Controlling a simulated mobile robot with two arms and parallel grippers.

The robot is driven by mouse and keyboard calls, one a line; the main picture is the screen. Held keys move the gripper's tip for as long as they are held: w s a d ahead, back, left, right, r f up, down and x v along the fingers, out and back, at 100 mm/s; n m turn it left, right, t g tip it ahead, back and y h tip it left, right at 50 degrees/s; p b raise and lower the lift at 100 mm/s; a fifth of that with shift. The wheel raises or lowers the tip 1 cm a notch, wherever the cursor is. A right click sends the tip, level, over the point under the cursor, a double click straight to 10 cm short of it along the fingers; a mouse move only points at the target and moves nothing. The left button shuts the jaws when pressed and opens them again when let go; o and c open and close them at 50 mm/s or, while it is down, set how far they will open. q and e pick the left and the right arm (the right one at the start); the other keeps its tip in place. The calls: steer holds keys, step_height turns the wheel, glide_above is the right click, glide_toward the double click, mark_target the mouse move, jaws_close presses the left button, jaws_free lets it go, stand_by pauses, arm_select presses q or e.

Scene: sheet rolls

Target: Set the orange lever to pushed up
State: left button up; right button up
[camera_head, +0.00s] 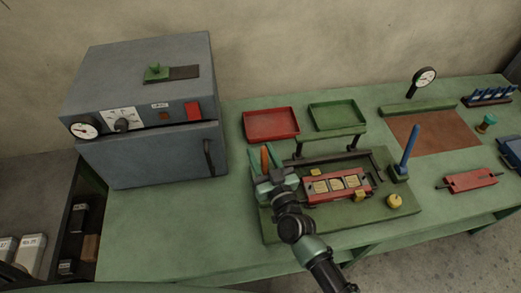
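The orange lever (265,159) shows as a short upright strip at the left end of the green fixture (408,213) on the bench. My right gripper (266,168) is right at the lever, with its arm reaching in from the bottom right. Pale green parts stand on both sides of the orange strip. The gripper hides the lever's lower part and base, and I cannot tell whether the fingers touch it or are closed on it. My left gripper is out of view.
The fixture holds a red block with yellowish squares (337,186), a blue upright handle (409,146) and a yellow knob (394,201). Red (271,137) and green (337,128) trays lie behind. A grey oven (150,158) stands left. The bench's front left is clear.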

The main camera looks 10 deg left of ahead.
steer(key=shift+w+a, duration=0.15)
steer(key=shift+w, duration=0.1)
jaws_close()
stand_by(1.4)
